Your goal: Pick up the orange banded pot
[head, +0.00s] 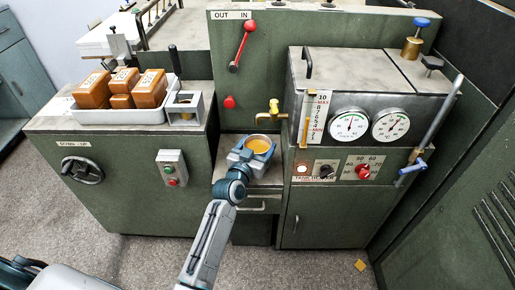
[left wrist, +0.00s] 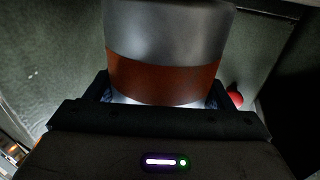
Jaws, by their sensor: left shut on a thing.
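The orange banded pot (left wrist: 165,75) is a grey metal cylinder with a rust-orange band round it, close up in the left wrist view. In the head view its round mouth (head: 259,146) shows, with amber colour inside. My left gripper (head: 254,152) is shut on the pot, with one jaw at each side of it; the jaws also show in the left wrist view (left wrist: 160,98). The pot is at the recess between the two green cabinets. I cannot tell whether its base touches the shelf, as my gripper hides it. My right gripper is not in view.
A brass tap (head: 271,113) is just above and right of the pot. The gauge box (head: 415,100) stands to the right. A white tray (head: 120,116) of amber blocks sits on the left cabinet. A red lever (head: 243,45) is on the back panel. The floor in front is mostly clear.

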